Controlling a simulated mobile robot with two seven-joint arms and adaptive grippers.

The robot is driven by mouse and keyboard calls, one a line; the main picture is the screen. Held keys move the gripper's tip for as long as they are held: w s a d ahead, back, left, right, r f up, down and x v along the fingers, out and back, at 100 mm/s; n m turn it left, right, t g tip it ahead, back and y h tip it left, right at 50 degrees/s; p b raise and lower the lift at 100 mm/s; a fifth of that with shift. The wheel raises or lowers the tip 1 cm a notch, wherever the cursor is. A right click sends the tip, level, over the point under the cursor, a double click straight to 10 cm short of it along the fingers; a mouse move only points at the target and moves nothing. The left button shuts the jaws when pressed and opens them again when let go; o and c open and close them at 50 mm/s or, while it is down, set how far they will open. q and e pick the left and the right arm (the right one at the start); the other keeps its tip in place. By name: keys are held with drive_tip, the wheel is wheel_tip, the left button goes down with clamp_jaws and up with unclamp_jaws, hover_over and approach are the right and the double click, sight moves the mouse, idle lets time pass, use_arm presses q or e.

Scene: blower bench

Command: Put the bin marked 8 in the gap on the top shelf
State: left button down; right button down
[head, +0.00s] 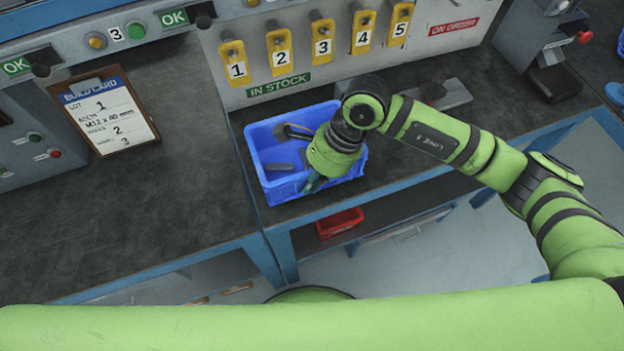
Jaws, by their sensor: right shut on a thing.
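A blue bin (262,140) stands on the dark bench top near its front edge, below the panel with the yellow tags. It is open at the top, and dark and grey pieces lie in it. No number shows on the sides I can see, so I cannot tell if it is the bin marked 8. My right gripper (314,184) reaches down at the bin's front wall and is shut on it; my wrist hides part of the bin and most of the jaws. The top shelf and its gap are not visible. My left gripper is not in view.
The panel (224,70) with yellow tags numbered 1 to 5 rises behind the bin. A build card on a clipboard (107,112) lies at the left. A red bin (340,222) sits below the bench top. The bench (190,190) left of the bin is clear.

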drive_tip(key=r, duration=0.2)
drive_tip(key=shift+s+d+r+b, duration=0.1)
drive_tip(key=shift+s+r+b, duration=0.1)
drive_tip(key=shift+r+b, duration=0.2)
drive_tip(key=s+d+r+b, duration=0.2)
drive_tip(key=s+d+r, duration=0.2)
drive_tip(key=s+r, duration=0.5)
drive_tip(key=w+d+n+g+h+p, duration=0.3)
drive_tip(key=w+d+n+h, duration=0.1)
drive_tip(key=w+d+n, duration=0.7)
drive_tip(key=d+n, duration=0.1)
drive_tip(key=n, duration=0.2)
drive_tip(key=shift+d+r+p, duration=0.15)
drive_tip(key=shift+r+p, duration=0.05)
drive_tip(key=shift+p, duration=0.2)
